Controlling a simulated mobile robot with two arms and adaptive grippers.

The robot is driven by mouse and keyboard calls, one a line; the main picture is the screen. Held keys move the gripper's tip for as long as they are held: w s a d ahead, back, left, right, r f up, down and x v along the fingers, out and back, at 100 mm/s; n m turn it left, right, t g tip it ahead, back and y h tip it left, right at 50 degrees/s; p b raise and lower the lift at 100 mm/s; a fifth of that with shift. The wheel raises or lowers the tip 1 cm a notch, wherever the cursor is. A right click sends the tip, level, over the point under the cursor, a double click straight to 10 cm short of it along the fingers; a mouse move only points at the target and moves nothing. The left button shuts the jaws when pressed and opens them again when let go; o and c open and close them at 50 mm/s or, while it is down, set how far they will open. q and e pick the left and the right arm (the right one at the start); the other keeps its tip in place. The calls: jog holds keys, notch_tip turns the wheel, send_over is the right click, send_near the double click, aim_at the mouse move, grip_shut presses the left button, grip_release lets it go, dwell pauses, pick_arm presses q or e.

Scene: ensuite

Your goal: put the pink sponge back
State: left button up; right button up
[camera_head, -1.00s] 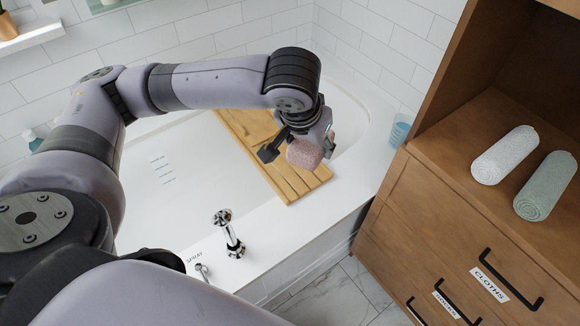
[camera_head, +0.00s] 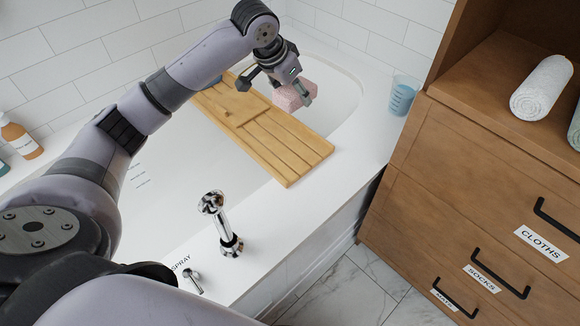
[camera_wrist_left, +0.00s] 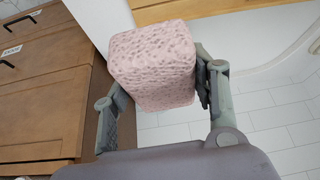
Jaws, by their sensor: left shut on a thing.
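The pink sponge (camera_head: 295,92) is a porous, block-like piece held in my left gripper (camera_head: 278,90) in the head view. The gripper is over the far part of the bathtub, just beyond the wooden bath board (camera_head: 292,150). The left wrist view also shows the sponge (camera_wrist_left: 153,62), with the two fingers (camera_wrist_left: 165,95) on either side of it. The left gripper is shut on it. The sponge appears raised and apart from the board. My right gripper is not in view.
A blue cup (camera_head: 402,95) stands on the tub's right rim. A chrome tap (camera_head: 222,225) rises from the near rim. A wooden cabinet (camera_head: 440,150) with labelled drawers and a rolled white towel (camera_head: 541,88) stands at right. An orange bottle (camera_head: 20,138) is at left.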

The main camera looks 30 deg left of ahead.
pick_arm(q)
jog(key=shift+w+a+f+b, duration=0.3)
jog(key=shift+a+f, duration=0.1)
jog(key=shift+f, duration=0.2)
jog(key=shift+w+a+f+b, duration=0.15)
jog(key=shift+a+f+b, duration=0.15)
jog(key=shift+f, duration=0.3)
jog(key=shift+w+a+f, duration=0.1)
jog(key=shift+a+f, duration=0.1)
jog(key=shift+f, duration=0.1)
jog(key=b, duration=0.3)
send_over(293, 154)
jog(key=s, duration=0.2)
jog(key=f, duration=1.5)
jog(key=shift+w+a, duration=0.25)
jog(key=shift+a, duration=0.05)
notch_tip(293, 154, down, 4)
jog(key=shift+r+b, duration=0.2)
jog(key=shift+b, duration=0.35)
jog(key=shift+f, duration=0.45)
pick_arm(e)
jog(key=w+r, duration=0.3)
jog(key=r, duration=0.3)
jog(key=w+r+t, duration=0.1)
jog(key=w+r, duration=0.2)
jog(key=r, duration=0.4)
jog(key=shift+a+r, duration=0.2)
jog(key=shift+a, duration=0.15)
